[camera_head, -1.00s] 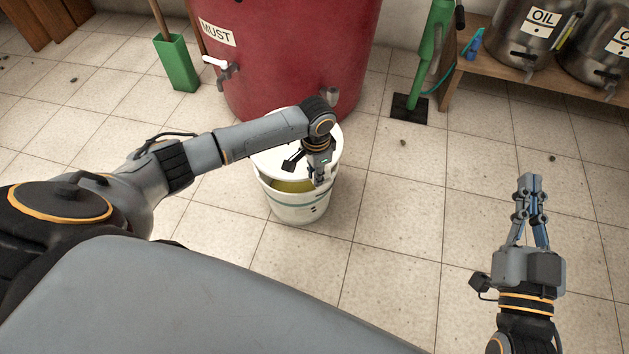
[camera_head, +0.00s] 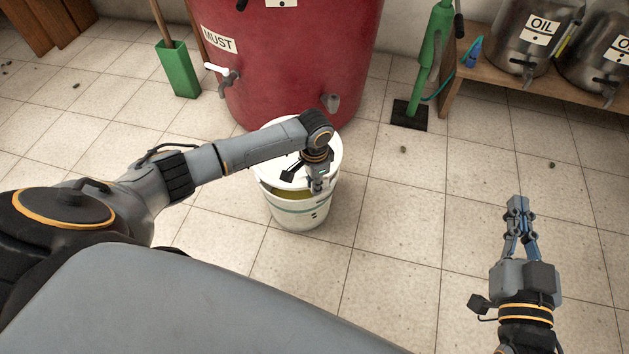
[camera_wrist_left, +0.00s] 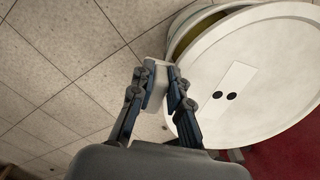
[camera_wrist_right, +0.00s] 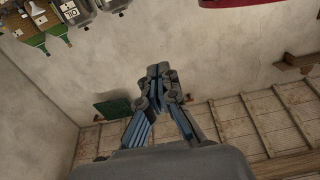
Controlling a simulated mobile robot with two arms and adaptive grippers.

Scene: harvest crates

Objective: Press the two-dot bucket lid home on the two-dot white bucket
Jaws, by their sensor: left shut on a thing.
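The two-dot white bucket (camera_head: 299,213) stands on the tiled floor in the head view, with a sliver of yellow inside showing at its near side. The white lid (camera_head: 330,148) lies over its top, tilted, with its near edge raised off the rim. In the left wrist view the lid (camera_wrist_left: 285,65) shows a label with two dots, and the bucket's rim (camera_wrist_left: 190,24) shows beyond it. My left gripper (camera_head: 318,186) is shut on the lid's white tab (camera_wrist_left: 155,84). My right gripper (camera_head: 518,203) is shut and empty, away to the right; its fingertips meet in its wrist view (camera_wrist_right: 158,72).
A large red MUST tank (camera_head: 290,60) stands right behind the bucket. A green holder (camera_head: 178,72) is at the back left, and a green pump (camera_head: 430,50) at the back right. OIL drums (camera_head: 535,35) stand on a wooden bench (camera_head: 490,75). The floor right of the bucket is clear.

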